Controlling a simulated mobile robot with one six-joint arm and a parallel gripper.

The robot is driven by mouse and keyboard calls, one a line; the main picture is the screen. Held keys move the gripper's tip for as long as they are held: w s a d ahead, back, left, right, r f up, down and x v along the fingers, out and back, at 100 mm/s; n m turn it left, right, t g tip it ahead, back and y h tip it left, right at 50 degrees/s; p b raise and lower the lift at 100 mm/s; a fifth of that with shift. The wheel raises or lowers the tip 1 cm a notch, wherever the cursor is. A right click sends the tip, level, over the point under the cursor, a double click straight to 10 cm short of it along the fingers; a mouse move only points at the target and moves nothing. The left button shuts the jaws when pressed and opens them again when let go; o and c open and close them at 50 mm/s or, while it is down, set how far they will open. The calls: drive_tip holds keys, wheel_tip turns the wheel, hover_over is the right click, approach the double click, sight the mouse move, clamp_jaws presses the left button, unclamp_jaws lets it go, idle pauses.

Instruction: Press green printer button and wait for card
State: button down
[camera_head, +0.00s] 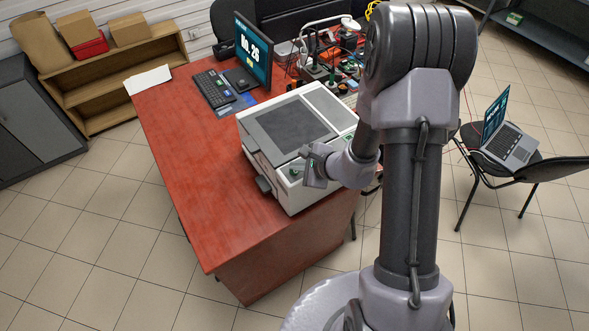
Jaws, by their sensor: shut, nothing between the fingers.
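The printer (270,117) is a large white machine with a dark grey top panel. It stands on the right part of the red desk (215,205). My gripper (308,182) is at the printer's front right corner, close over its control strip. It is shut and empty. A small green patch (294,172) shows on the printer's front edge just left of my gripper. I cannot tell whether that patch is the button or whether my fingers touch it. My gripper and arm hide part of the printer's right side. No card is visible.
A monitor (253,50), a keyboard (213,88) and a cluster of cables and small devices (325,65) are behind the printer. White paper (147,79) lies at the desk's back left. A chair with a laptop (512,145) stands at the right. The desk's front left is clear.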

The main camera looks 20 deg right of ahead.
sight(297, 173)
drive_tip(key=shift+r+p, duration=0.3)
drive_tip(key=shift+r, duration=0.45)
drive_tip(key=shift+r+p, duration=1.55)
drive_tip(key=shift+r, duration=1)
drive_tip(key=shift+f, duration=0.1)
